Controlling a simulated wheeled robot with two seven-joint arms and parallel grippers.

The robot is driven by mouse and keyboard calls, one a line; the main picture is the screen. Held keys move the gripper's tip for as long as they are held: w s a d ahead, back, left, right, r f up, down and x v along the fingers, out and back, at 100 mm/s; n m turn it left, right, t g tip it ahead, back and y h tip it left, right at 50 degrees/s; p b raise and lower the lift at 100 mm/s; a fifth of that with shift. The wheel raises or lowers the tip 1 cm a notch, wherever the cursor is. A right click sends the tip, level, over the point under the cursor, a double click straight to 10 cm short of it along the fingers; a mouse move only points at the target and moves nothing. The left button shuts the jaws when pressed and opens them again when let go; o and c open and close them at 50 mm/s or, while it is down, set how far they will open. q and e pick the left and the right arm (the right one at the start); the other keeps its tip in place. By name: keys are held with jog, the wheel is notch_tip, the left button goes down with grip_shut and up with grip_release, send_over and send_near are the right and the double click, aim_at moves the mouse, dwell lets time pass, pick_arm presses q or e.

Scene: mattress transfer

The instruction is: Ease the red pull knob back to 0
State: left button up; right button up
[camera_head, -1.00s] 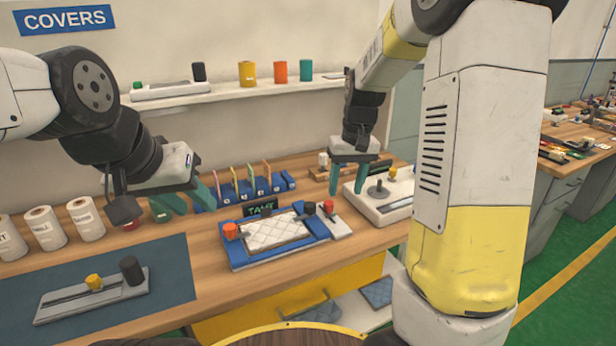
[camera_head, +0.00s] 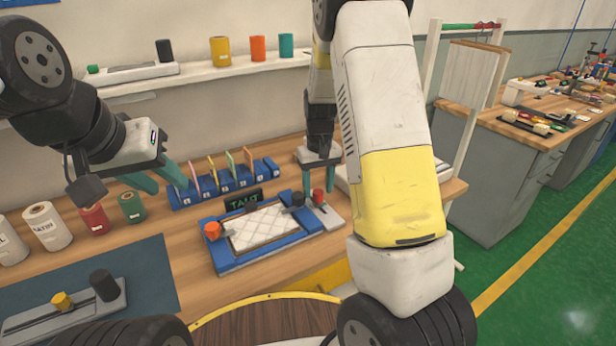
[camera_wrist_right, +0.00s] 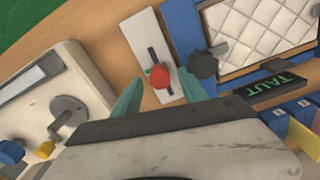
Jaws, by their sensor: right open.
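The red pull knob (camera_head: 318,196) sits on a dark slot in a small pale plate (camera_head: 331,217), at the right end of the blue frame (camera_head: 222,264) holding a quilted white pad (camera_head: 262,228). In the right wrist view the red knob (camera_wrist_right: 159,76) lies between the tips of my right gripper (camera_wrist_right: 160,80), whose teal fingers are apart; I cannot tell whether they touch it. In the head view my right gripper (camera_head: 320,186) is right over the knob. My left gripper (camera_head: 170,187) is open and empty, left of the frame. Scale marks are not readable.
A dark knob (camera_wrist_right: 202,65) stands close beside the red one on the frame. A sign reading TAUT (camera_head: 244,201) stands behind the pad. A white device with a grey dial (camera_wrist_right: 67,108) is nearby. Rolls (camera_head: 46,226) stand at the left.

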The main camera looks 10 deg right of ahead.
jog(key=shift+f, duration=0.3)
grip_shut()
dwell(1.3)
